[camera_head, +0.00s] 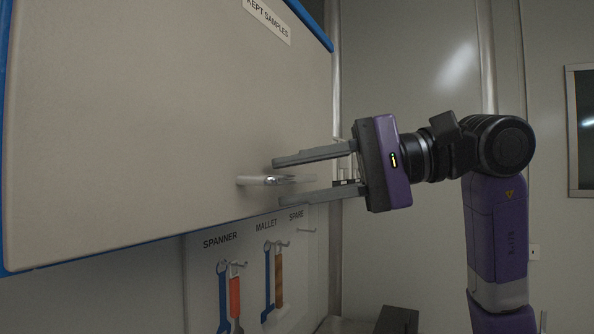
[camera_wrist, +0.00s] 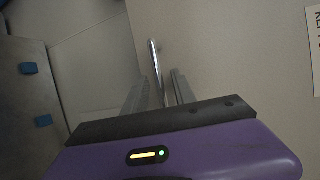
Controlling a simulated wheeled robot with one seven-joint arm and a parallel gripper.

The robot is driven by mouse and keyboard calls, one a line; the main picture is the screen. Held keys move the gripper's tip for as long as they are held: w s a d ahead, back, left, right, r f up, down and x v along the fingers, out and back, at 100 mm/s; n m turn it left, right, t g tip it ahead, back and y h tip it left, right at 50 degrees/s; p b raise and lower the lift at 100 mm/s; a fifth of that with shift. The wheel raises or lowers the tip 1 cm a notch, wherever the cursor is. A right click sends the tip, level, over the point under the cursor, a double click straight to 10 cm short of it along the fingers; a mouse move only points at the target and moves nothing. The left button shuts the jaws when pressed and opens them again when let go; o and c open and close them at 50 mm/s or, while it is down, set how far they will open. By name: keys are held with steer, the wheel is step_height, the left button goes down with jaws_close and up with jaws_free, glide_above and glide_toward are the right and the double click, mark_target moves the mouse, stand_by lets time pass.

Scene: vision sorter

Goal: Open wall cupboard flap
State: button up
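The wall cupboard flap (camera_head: 150,110) is a large grey-beige panel with blue edges, filling the left of the head view. A label reading "KEPT SAMPLES" sits near its top right. It looks shut. A silver bar handle (camera_head: 268,180) is fixed near its lower edge; it also shows in the wrist view (camera_wrist: 154,60). My gripper (camera_head: 278,181) is open, with one finger above and one below the handle. In the wrist view the handle lies in line with the gap between the fingers (camera_wrist: 158,88). I cannot tell whether either finger touches it.
A grey wall (camera_head: 405,60) stands behind my arm. A framed panel (camera_head: 582,130) is at far right.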

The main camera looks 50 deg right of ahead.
steer(key=shift+w, duration=0.1)
steer(key=shift+a, duration=0.1)
jaws_close()
steer(key=shift+f, duration=0.1)
stand_by(1.2)
